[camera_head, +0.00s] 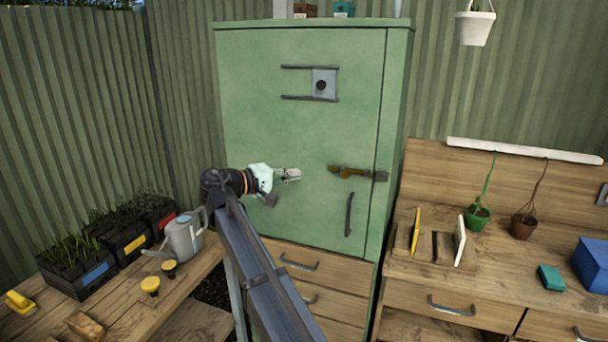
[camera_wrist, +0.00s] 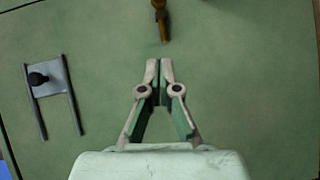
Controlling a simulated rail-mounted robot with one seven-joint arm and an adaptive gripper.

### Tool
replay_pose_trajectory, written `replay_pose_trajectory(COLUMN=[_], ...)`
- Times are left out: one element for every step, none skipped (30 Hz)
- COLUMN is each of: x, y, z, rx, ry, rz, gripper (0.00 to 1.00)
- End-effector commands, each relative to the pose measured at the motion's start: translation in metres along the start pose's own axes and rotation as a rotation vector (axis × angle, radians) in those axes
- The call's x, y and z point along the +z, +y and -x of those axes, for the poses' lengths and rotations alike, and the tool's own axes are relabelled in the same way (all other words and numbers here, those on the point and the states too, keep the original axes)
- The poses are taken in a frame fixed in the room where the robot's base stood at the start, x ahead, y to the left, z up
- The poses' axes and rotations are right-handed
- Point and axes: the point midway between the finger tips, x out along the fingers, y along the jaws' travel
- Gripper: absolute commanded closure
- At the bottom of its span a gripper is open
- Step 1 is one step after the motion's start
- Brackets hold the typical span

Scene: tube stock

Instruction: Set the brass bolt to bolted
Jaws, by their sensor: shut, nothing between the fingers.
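The brass bolt (camera_head: 350,172) lies roughly level on the green cabinet door (camera_head: 290,120), near its right edge. A dark keeper (camera_head: 381,176) sits just right of the bolt, beyond the door's seam. I cannot tell whether the bolt's tip is inside the keeper. My gripper (camera_head: 296,175) is in front of the door, left of the bolt and apart from it. The wrist view shows the gripper (camera_wrist: 160,68) with its fingertips together and empty, pointing toward the end of the bolt (camera_wrist: 161,20) at the top. The rest of the bolt is cut off there.
A grey sliding plate with a dark knob (camera_head: 321,84) is higher on the door; it also shows in the wrist view (camera_wrist: 46,77). A dark vertical handle (camera_head: 349,214) is below the bolt. Benches with pots, trays and a watering can (camera_head: 183,236) flank the cabinet.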

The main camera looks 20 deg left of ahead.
Motion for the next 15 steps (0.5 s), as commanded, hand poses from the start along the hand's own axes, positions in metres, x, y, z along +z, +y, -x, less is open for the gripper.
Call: replay_pose_trajectory(x=[0.0,0.001,0.001,0.001,0.0,0.001,0.001,0.001,0.0,0.001,0.001,0.0,0.0,0.0,0.004], y=[0.002,0.002,0.003,0.003,0.003,0.003,0.003,0.003,0.004,0.004,0.004,0.003,0.003,0.003,0.003], z=[-0.007,-0.012,-0.019,-0.024,-0.03,-0.037,-0.044,-0.05,-0.057,-0.063,-0.069,-0.077,-0.082,-0.087,-0.093], rx=[0.0,0.0,0.0,0.0,0.0,0.0,0.0,0.0,0.0,0.0,0.0,0.0,-0.001,-0.001,-0.001], ry=[-0.001,-0.002,-0.003,-0.004,-0.003,-0.003,-0.004,-0.004,-0.002,-0.003,-0.004,-0.003,-0.002,-0.002,-0.003], rz=[0.001,0.001,0.001,0.001,0.002,0.002,0.001,0.001,0.0,0.0,0.0,0.0,0.001,0.001,0.001], gripper=[1.0,1.0,1.0,1.0,1.0,1.0,1.0,1.0,1.0,1.0,1.0,1.0,1.0,1.0,1.0])
